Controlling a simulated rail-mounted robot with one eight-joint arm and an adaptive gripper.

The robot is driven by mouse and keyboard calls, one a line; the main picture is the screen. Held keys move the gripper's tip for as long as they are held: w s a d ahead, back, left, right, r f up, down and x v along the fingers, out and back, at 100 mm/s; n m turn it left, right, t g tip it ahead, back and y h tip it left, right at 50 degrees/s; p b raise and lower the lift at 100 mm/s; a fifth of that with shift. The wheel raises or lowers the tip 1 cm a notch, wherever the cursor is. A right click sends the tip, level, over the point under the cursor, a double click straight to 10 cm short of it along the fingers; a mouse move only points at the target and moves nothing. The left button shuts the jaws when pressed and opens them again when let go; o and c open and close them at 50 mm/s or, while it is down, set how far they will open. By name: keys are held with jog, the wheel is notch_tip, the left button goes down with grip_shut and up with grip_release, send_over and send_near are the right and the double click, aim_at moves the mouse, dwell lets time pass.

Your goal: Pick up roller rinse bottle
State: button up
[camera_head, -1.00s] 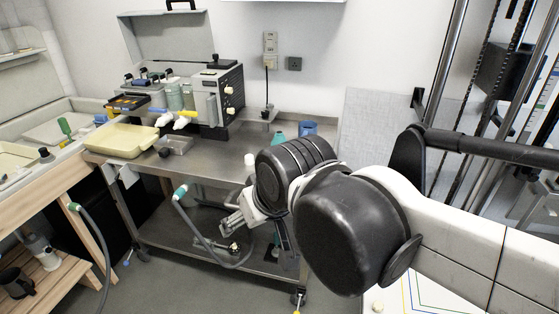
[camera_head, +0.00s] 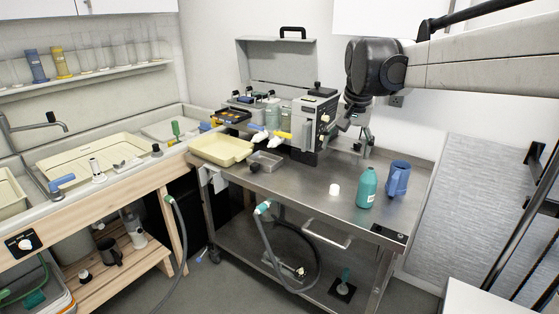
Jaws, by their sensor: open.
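A teal bottle (camera_head: 367,187) with a pale cap stands upright on the right part of the steel cart top (camera_head: 310,192). It is the likeliest roller rinse bottle, though I cannot read a label. A blue jug (camera_head: 397,179) stands close behind it to the right. My gripper (camera_head: 356,130) hangs from the arm at the upper right, beside the right side of the grey processor (camera_head: 311,118). It is open, small and partly dark in this view, behind and above the teal bottle and apart from it.
A small white cap-like piece (camera_head: 334,189) lies left of the bottle. A cream tray (camera_head: 222,148) and a small metal tray (camera_head: 266,161) sit at the cart's left. A hose (camera_head: 270,240) hangs in front. The cart's front middle is clear.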

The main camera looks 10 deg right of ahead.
jog(key=w+d+f+m+g, duration=0.2)
jog(key=w+d+f+m, duration=0.15)
jog(key=w+d, duration=0.75)
jog(key=m+g+p, duration=0.1)
jog(key=m, duration=0.2)
send_over(371, 169)
jog(key=shift+n+y, duration=0.25)
jog(key=shift+y, duration=0.15)
notch_tip(371, 169, down, 8)
jog(key=shift+r, duration=0.2)
notch_tip(371, 169, down, 9)
jog(key=shift+d+r+p, duration=0.1)
jog(key=shift+p, duration=0.2)
jog(key=shift+w+f+p, duration=0.2)
jog(key=shift+f+p, duration=0.25)
jog(key=shift+f, duration=2.15)
grip_shut()
